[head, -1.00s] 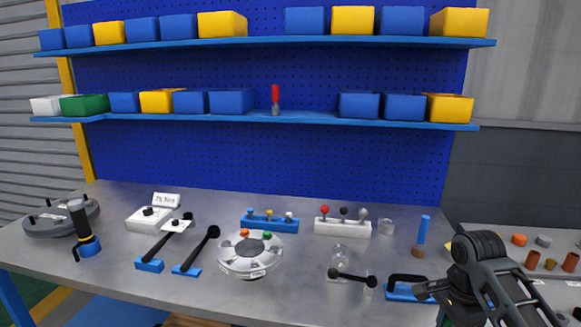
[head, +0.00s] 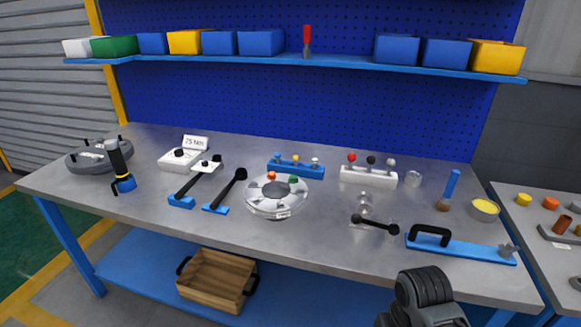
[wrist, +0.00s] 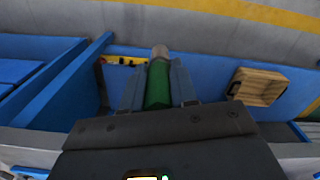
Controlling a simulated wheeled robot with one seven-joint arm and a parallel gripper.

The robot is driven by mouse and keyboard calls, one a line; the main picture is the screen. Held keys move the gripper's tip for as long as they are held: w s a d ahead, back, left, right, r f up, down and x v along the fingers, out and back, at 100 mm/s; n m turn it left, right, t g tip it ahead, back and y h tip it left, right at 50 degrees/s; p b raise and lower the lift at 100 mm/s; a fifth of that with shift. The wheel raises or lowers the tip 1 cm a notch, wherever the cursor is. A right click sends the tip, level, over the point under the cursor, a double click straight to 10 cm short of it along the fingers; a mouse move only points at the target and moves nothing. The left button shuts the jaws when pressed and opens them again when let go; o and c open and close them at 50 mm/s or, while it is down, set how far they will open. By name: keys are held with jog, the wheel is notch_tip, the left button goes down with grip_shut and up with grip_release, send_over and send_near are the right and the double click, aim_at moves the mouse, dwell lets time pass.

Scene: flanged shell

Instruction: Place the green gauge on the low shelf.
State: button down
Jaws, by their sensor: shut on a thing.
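The green gauge (wrist: 158,84), a green cylinder with a pale grey tip, is in the wrist view. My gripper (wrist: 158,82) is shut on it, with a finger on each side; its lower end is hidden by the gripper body. In the head view the gripper and gauge do not show; only part of my dark arm shows at the bottom right. The low shelf (head: 130,268) is the blue board under the workbench. Blue surface (wrist: 215,72) also shows beyond the gripper in the wrist view, beside a wooden crate.
The wooden crate (head: 215,280) stands on the low shelf; it also shows in the wrist view (wrist: 258,86). Shelf left of it is bare. The workbench top (head: 330,235) carries a round flanged shell (head: 276,196) and several tools. A blue upright panel (wrist: 75,85) is left of my gripper.

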jog(key=shift+w+d+r, duration=0.1)
jog(key=shift+d, duration=0.15)
jog(key=shift+a+f+b, duration=0.15)
jog(key=shift+f+b, duration=0.55)
jog(key=shift+b, duration=0.05)
